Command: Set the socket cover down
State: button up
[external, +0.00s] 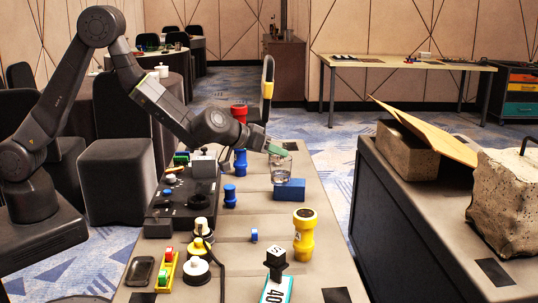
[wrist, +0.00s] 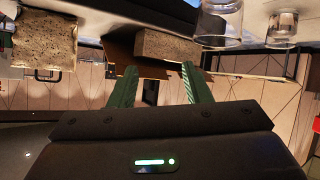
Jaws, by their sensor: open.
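My gripper (external: 279,149) is above the near table in the external view, with its green fingers beside the rim of a clear glass (external: 281,170); I cannot tell if they touch it. In the wrist view its two green fingers (wrist: 158,68) stand apart with nothing between them. I cannot tell for sure which thing is the socket cover. Blue, red and yellow connector parts stand on the table: a red-topped blue one (external: 240,160), a short blue one (external: 230,197), and a yellow one with a dark top (external: 304,236).
A blue block (external: 289,190) lies by the glass. A black console (external: 182,212) stands at left, with white-and-black caps and a yellow strip (external: 168,270) in front. A tagged black part (external: 276,262) is at the front. Stone blocks (external: 508,195) sit on the right-hand table.

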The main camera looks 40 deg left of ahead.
jog(key=d+n+t+y, duration=0.1)
jog(key=n, duration=0.1)
jog(key=n+g+y+b, duration=0.3)
jog(key=n+y, duration=0.5)
jog(key=y, duration=0.5)
send_near(230, 189)
jog(key=w+a, duration=0.2)
jog(key=a, duration=0.1)
jog(key=shift+w+a+f, duration=0.15)
jog(key=shift+a+f, duration=0.05)
jog(key=shift+f, duration=0.15)
jog(key=shift+d+f+x, duration=0.1)
jog(key=shift+f+x, duration=0.05)
jog(key=shift+x, duration=0.85)
jog(key=shift+d+f+x, duration=0.1)
jog(key=shift+f+x, duration=0.05)
jog(key=shift+x, duration=0.9)
jog(key=shift+d+f+x, duration=0.1)
jog(key=shift+x, duration=0.9)
jog(key=c, duration=0.8)
jog(key=shift+r, duration=0.1)
